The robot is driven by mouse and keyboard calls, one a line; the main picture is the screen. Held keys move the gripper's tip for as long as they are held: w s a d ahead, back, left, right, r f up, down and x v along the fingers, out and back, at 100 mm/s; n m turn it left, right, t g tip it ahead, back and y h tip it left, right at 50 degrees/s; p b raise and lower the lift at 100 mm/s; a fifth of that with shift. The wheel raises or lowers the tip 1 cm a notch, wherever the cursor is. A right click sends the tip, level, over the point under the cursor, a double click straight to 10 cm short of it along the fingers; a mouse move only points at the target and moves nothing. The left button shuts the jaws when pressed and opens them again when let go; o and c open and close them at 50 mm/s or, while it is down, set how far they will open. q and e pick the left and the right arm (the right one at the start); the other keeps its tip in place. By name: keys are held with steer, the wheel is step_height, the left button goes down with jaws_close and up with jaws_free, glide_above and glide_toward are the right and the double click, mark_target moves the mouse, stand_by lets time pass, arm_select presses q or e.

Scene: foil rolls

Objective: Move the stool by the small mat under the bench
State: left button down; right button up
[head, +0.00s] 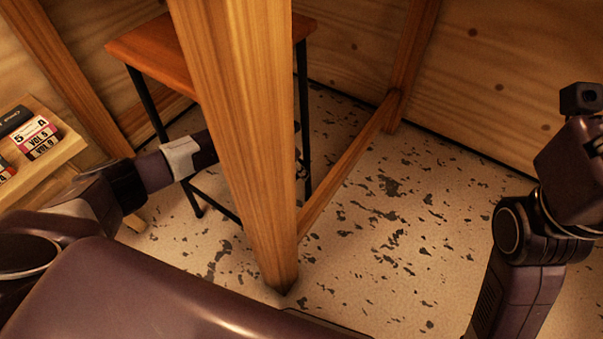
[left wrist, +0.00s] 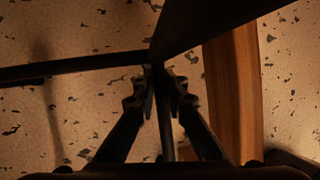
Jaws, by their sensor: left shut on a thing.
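The stool (head: 155,45) has an orange-brown wooden seat and thin black metal legs. It stands upright at the upper left in the head view, partly hidden behind a thick wooden post (head: 243,150). My left arm reaches behind this post, which hides most of the left gripper. In the left wrist view my left gripper (left wrist: 160,88) is shut on a thin dark bar of the stool (left wrist: 85,65). The post, with a low rail (head: 345,172) running back from it, looks like part of the bench frame; no bench top shows. The small mat is not in view.
Plank walls close the back and right. The speckled floor (head: 400,215) is clear right of the post. My right arm is at the right edge; its gripper does not show.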

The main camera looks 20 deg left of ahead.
arm_select(q)
steer(key=c, duration=2.1)
jaws_free()
steer(key=shift+w+r, duration=0.2)
steer(key=shift+r, duration=0.15)
steer(key=shift+o, duration=1.1)
steer(key=shift+s+f, duration=0.15)
steer(key=v, duration=1.2)
